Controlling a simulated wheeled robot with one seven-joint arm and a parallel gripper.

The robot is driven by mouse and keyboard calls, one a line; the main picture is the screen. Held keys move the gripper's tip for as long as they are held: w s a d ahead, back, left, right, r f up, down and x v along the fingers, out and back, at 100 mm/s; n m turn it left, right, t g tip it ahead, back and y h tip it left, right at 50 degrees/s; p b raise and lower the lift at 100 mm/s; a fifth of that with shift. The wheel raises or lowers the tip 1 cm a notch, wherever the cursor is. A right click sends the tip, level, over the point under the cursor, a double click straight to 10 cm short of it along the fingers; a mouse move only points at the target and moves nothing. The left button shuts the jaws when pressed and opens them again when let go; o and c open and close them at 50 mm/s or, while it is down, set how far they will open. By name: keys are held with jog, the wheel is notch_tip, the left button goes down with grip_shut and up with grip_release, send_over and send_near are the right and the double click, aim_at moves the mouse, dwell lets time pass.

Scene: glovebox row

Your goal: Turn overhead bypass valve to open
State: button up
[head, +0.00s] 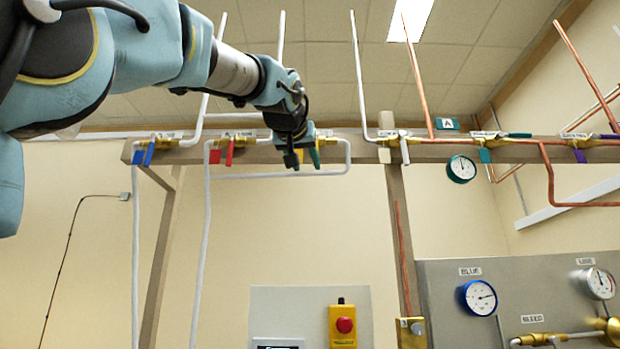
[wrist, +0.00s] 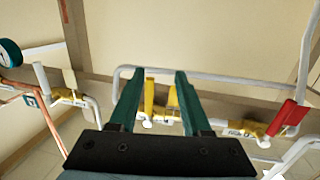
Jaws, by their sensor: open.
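My gripper (head: 303,158) is raised to the overhead beam, between the red-handled and white-handled valves in the head view. In the wrist view its two green fingers (wrist: 158,80) are apart. A valve with a yellow lever (wrist: 172,95) and a second yellow upright piece (wrist: 149,97) shows between the fingers. Both yellow pieces stand roughly along the fingers; I cannot tell whether either is touched. The valve labels are too small to read, so I cannot confirm which valve is the bypass.
The red lever (head: 229,152) and blue lever (head: 149,153) hang left of my gripper. The white lever (head: 404,150), teal lever (head: 519,135) and purple lever (head: 610,136) are right. White pipe (head: 347,160) loops close around my gripper. Below are a gauge panel (head: 440,290) and red button (head: 344,325).

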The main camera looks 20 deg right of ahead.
notch_tip(320, 180, up, 4)
jog(key=s+f, duration=0.1)
jog(key=s, duration=0.1)
jog(key=p+x, duration=0.4)
jog(key=x, duration=0.6)
jog(key=shift+w+d+r+t+h+p, duration=0.15)
jog(key=shift+d+r+t+h+p, duration=0.2)
jog(key=shift+r, duration=0.3)
jog(key=shift+a, duration=0.1)
grip_shut()
dwell(0.4)
